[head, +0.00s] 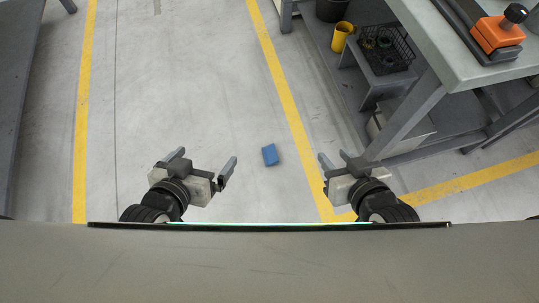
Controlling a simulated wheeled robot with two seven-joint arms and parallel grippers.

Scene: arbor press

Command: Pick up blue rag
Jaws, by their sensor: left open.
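The blue rag (270,155) is a small folded blue block lying on the grey floor, a little left of the yellow floor line. My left gripper (205,161) is open and empty, to the left of the rag and apart from it. My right gripper (337,160) is to the right of the rag, beyond the yellow line, with its two fingers apart and nothing between them. Neither gripper touches the rag.
A grey workbench (440,30) with an orange-and-black device (497,34) stands at the right. Under it are a black wire basket (386,50) and a yellow cup (341,37). Yellow lines (284,85) mark the floor.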

